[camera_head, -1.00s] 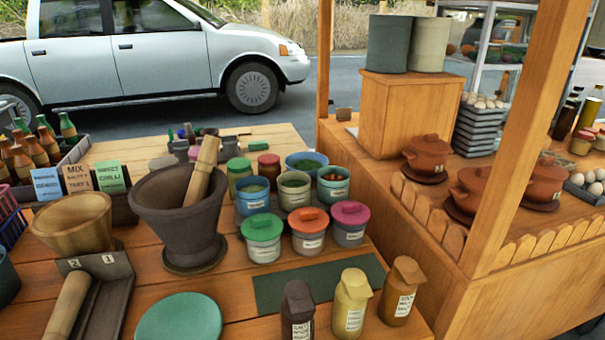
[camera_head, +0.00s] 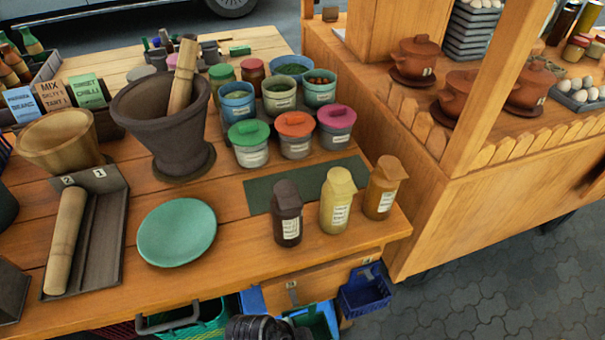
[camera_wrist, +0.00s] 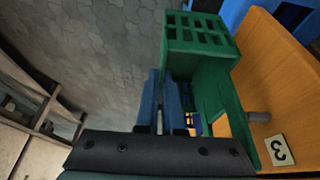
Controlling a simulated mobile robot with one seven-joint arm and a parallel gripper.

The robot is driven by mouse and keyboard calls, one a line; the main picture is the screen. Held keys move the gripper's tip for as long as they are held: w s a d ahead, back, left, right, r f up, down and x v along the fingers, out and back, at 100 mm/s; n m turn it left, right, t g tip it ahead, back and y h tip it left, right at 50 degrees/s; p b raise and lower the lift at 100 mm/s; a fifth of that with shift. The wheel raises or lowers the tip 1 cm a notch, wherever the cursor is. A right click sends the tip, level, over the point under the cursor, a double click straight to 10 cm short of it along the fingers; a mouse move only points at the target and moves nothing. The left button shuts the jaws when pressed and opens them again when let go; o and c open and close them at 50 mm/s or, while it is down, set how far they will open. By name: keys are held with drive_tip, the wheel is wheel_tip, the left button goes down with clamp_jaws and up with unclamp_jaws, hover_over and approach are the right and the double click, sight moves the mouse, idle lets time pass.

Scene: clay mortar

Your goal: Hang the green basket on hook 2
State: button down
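The green basket (camera_wrist: 196,36) with slotted holes is in the wrist view, beside the wooden table front. Its side reaches down close to a grey hook (camera_wrist: 258,117) above a label reading 3 (camera_wrist: 278,150); I cannot tell whether it hangs on it. In the head view, green parts (camera_head: 318,320) show under the table's front edge, partly hidden. My gripper (camera_wrist: 161,105) is beside the basket; I cannot tell if its fingers touch it or how far apart they are. Hook 2 is not identifiable.
A blue basket (camera_head: 365,290) hangs at the table front's right end. A teal-green basket with a dark handle (camera_head: 165,322) is at the lower left. Bottles (camera_head: 337,205) and a green plate (camera_head: 177,232) stand near the table edge. Paving (camera_head: 500,270) at the right is clear.

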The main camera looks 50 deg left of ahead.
drive_tip(key=s+d+r+p, duration=0.2)
drive_tip(key=d+r, duration=0.3)
drive_tip(key=d, duration=0.3)
drive_tip(key=shift+s+r, duration=0.2)
drive_tip(key=shift+s, duration=0.45)
drive_tip(key=shift+r+p, duration=0.3)
drive_tip(key=shift+p, duration=0.35)
drive_tip(key=shift+d, duration=0.15)
drive_tip(key=s+d+p, duration=0.3)
drive_tip(key=s+d, duration=0.1)
drive_tip(key=d, duration=0.5)
drive_tip(key=shift+w+p, duration=0.15)
drive_tip(key=shift+p, duration=0.15)
idle(0.5)
